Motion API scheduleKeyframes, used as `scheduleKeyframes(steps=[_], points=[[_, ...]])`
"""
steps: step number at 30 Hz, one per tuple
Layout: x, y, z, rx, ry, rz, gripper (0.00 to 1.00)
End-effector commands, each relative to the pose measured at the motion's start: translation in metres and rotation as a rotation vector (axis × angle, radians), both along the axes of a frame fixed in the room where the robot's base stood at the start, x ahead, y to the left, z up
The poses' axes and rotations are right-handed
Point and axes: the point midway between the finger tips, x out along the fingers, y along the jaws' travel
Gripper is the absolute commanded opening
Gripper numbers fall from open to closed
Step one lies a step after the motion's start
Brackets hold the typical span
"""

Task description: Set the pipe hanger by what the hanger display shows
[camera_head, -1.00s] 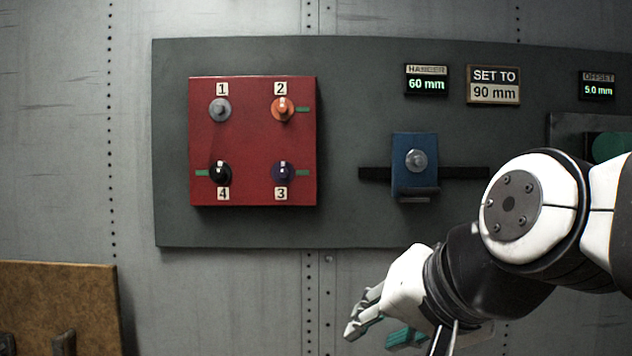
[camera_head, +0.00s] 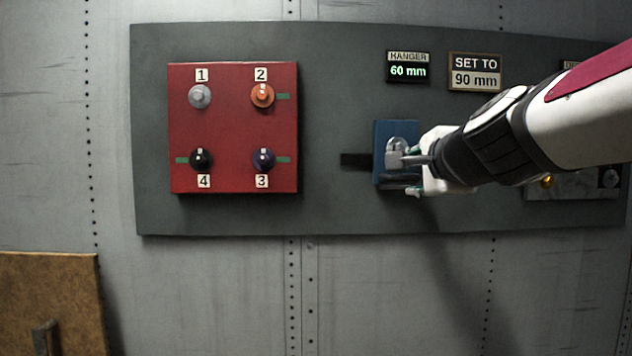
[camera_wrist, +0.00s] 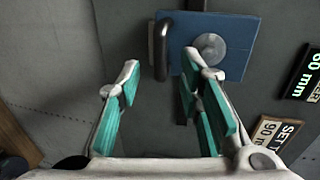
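The blue pipe hanger block (camera_head: 381,130) sits on a dark horizontal rail (camera_head: 355,160) on the grey panel. In the wrist view the block (camera_wrist: 236,30) has a round silver knob (camera_wrist: 210,48) and a dark bar handle (camera_wrist: 161,45). The hanger display (camera_head: 408,71) reads 60 mm. The sign (camera_head: 475,73) beside it reads SET TO 90 mm. My gripper (camera_head: 410,172) is in front of the block and hides part of it. In the wrist view its teal-padded fingers (camera_wrist: 160,72) are apart, with the handle just beyond the gap. Nothing is held.
A red box (camera_head: 232,128) with numbered knobs 1, 2, 3 and 4 is on the panel's left. My arm covers much of the panel's right side, where a lower plate (camera_head: 590,187) partly shows. A brown board (camera_head: 45,300) stands at lower left.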

Motion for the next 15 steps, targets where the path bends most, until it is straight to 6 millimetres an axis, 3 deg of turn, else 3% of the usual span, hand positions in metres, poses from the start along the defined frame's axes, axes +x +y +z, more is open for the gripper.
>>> scheduleKeyframes(steps=[6,15], points=[[0.037,0.0,-0.009,0.0,0.001,0.001,0.33],[0.055,0.0,-0.012,-0.001,0.0,0.001,0.33]])
